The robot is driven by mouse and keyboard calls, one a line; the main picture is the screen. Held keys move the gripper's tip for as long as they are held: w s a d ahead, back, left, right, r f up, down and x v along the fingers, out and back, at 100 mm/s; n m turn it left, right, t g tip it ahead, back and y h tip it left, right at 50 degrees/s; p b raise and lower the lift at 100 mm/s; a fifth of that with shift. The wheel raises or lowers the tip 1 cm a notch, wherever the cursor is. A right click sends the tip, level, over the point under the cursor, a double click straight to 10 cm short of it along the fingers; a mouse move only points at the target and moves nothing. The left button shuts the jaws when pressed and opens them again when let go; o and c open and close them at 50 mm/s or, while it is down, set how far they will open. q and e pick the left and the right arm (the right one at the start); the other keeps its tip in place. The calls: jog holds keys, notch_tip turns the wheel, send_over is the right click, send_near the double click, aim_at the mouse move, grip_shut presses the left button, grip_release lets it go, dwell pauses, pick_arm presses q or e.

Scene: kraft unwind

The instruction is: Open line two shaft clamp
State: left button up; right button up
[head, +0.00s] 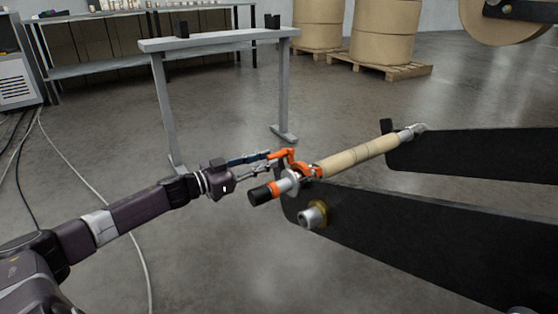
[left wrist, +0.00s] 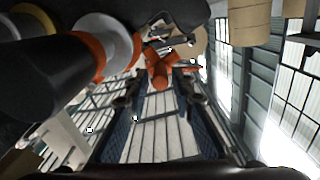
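The orange shaft clamp (head: 303,168) sits around the near end of the shaft, where the shaft rests on the black side arm. Its orange lever (head: 284,154) sticks out to the left, toward my left gripper. My left gripper (head: 268,162) reaches in from the left with its two fingers apart, tips at the lever. In the left wrist view, the orange lever (left wrist: 160,74) shows at the fingertips, with a clear gap between the fingers (left wrist: 155,100). I cannot tell whether they touch it. My right gripper is not in view.
The shaft carries a tan core (head: 358,155) and has a black end knob (head: 260,195). Black side arms (head: 420,235) extend right. A grey stand (head: 215,40) and pallets with kraft rolls (head: 385,30) are behind. Cables lie on the floor at left.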

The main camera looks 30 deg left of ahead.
aim_at(291, 151)
pick_arm(q)
jog(key=shift+b+x, duration=0.75)
jog(key=shift+x, duration=1.55)
grip_shut()
